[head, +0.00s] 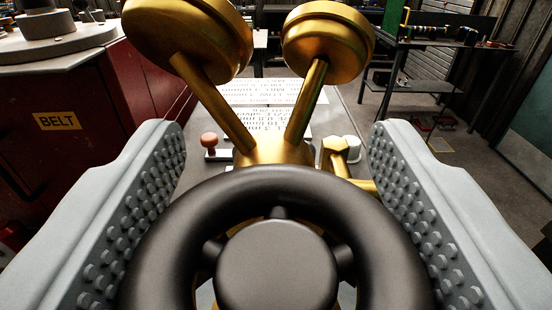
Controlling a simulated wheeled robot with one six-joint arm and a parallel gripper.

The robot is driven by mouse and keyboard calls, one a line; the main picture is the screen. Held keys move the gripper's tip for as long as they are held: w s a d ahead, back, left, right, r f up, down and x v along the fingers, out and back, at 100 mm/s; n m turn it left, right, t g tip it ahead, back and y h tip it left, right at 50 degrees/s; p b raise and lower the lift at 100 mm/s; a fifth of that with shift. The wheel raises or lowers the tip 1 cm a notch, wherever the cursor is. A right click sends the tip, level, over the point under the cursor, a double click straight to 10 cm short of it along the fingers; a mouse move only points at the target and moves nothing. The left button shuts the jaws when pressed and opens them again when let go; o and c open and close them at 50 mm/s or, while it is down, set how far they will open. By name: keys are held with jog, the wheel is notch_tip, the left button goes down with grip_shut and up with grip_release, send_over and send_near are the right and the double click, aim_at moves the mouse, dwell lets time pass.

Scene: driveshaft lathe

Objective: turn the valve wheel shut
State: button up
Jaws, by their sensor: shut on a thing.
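The black valve wheel (185,214) fills the lower middle of the head view, with a round hub (276,268) and short spokes. Its lower part is cut off by the picture edge. Brass valve pipework (270,152) rises behind it, with two arms ending in large brass round ends. My gripper (277,205) has one grey studded jaw on each side of the wheel and is shut on its rim. The lower parts of the jaws run out of view.
A red cabinet with a yellow BELT label (57,121) stands at the left. A small red-topped knob (209,142) and a white round part (349,148) sit behind the wheel. Printed sheets (270,92) lie beyond. A dark metal shelf (440,45) stands at the back right, with open floor before it.

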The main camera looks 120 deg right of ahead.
jog(key=c, duration=0.3)
jog(key=shift+s+a+m+g+y, duration=0.1)
jog(key=shift+m+g+y, duration=0.65)
jog(key=shift+g, duration=0.25)
jog(key=o, duration=1)
